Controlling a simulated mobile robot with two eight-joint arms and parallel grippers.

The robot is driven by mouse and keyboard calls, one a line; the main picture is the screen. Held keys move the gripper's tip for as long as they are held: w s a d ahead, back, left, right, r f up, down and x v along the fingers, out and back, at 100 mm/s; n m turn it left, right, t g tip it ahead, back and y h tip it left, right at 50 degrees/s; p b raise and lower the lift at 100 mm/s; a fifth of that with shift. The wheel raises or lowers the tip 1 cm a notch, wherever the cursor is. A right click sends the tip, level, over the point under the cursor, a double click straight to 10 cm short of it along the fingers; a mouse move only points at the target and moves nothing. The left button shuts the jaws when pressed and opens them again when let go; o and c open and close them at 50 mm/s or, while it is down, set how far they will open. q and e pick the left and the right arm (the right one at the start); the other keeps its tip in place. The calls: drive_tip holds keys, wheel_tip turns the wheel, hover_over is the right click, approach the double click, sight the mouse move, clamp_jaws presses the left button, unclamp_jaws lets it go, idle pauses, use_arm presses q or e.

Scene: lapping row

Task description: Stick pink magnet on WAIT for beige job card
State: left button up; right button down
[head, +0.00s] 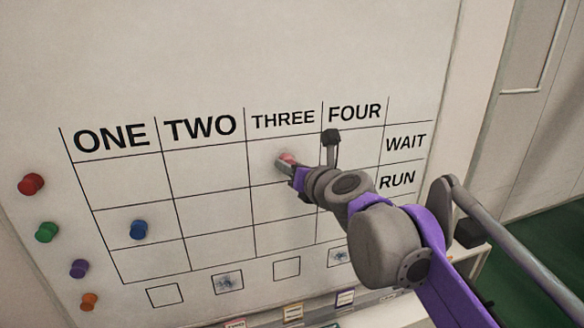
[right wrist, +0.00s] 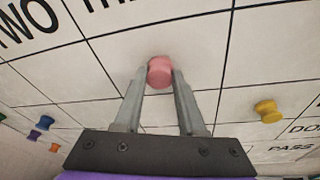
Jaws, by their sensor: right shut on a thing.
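The pink magnet (head: 287,158) is between the fingertips of my right gripper (head: 285,165), which is shut on it. It is at the board, over the WAIT row in column THREE of the grid. In the right wrist view the pink magnet (right wrist: 160,72) sits between both fingers of the gripper (right wrist: 159,80), against a blank cell. I cannot tell whether it touches the board. The WAIT label (head: 406,142) is at the grid's right. Small cards stand along the bottom edge, one with a beige-orange top (head: 292,312) below column THREE; their faces are partly cut off. My left gripper is not in view.
A blue magnet (head: 138,229) is in column ONE. Red (head: 31,184), green (head: 47,232), purple (head: 79,268) and orange (head: 89,301) magnets are left of the grid. A yellow magnet (right wrist: 268,110) shows in the right wrist view. My arm covers the grid's lower right.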

idle(0.3)
drive_tip(key=shift+c, duration=2.1)
unclamp_jaws()
drive_tip(key=v, duration=1)
drive_tip(key=s+d+f+n+g+h, duration=0.2)
drive_tip(key=s+f+n, duration=0.5)
drive_tip(key=f+n, duration=0.4)
drive_tip(key=s+d+f+n+g+h, duration=0.2)
drive_tip(key=s+d+f+n, duration=0.5)
drive_tip(key=f+n, duration=0.5)
drive_tip(key=s+d+f+n+g+h, duration=0.2)
drive_tip(key=s+f+n, duration=0.6)
drive_tip(key=f, duration=0.8)
drive_tip(key=d+n+g, duration=0.2)
drive_tip(key=d+n, duration=0.1)
drive_tip(key=shift+f+n+g+h, duration=0.3)
drive_tip(key=shift+f, duration=0.05)
